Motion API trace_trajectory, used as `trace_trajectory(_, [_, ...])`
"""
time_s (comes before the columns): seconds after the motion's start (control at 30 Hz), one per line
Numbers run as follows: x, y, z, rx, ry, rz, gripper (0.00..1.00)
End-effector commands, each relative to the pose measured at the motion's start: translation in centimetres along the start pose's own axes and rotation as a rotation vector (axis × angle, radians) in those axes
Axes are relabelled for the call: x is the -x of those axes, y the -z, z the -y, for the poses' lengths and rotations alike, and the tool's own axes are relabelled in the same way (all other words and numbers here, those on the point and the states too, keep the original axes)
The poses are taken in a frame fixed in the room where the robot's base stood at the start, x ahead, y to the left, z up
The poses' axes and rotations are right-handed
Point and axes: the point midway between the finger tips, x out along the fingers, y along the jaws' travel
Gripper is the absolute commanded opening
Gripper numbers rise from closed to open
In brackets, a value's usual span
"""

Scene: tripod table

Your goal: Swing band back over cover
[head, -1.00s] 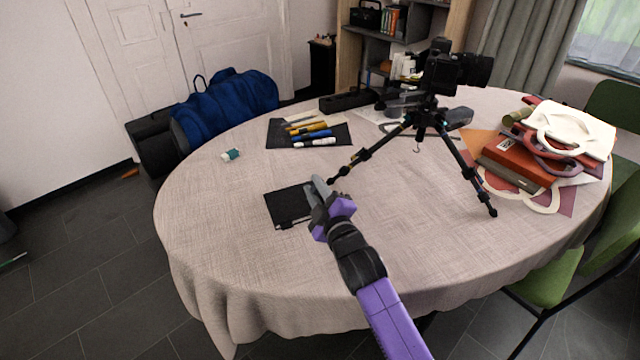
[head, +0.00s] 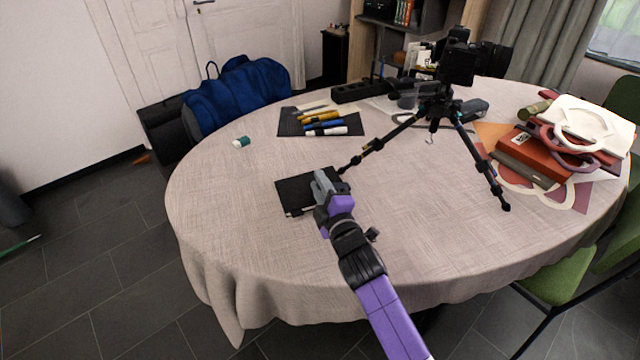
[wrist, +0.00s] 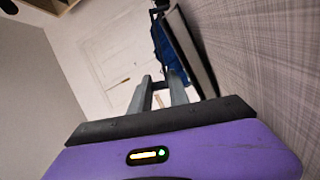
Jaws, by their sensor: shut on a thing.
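A black notebook (head: 296,194) lies on the near left part of the round table. My gripper (head: 320,178) is at its right end, low over the cover, and hides part of it. In the wrist view the notebook (wrist: 192,48) shows as a dark slab with a pale page edge, just beyond and right of the fingers. The two grey fingers (wrist: 160,84) are shut with a small gap between them, on something thin. I take this to be the notebook's band, but it is too small and hidden to make out.
The clothed table (head: 235,190) is clear left of the notebook. A camera tripod (head: 440,110) stands close behind right. A dark mat with pens (head: 322,122) and a small white-teal item (head: 241,142) lie farther back. Books and bags (head: 540,150) are piled at right.

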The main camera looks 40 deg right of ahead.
Motion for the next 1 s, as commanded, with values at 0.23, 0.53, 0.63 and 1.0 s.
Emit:
trace_trajectory(0.23, [0.0,0.1,-0.1,-0.001,-0.001,-0.001,0.44])
trace_trajectory(0.53, [0.1,0.0,0.0,-0.001,0.000,0.000,0.44])
trace_trajectory(0.63, [0.9,0.0,0.1,0.000,0.001,0.000,0.44])
trace_trajectory(1.0, [6.3,-0.1,0.1,0.000,0.000,0.000,0.44])
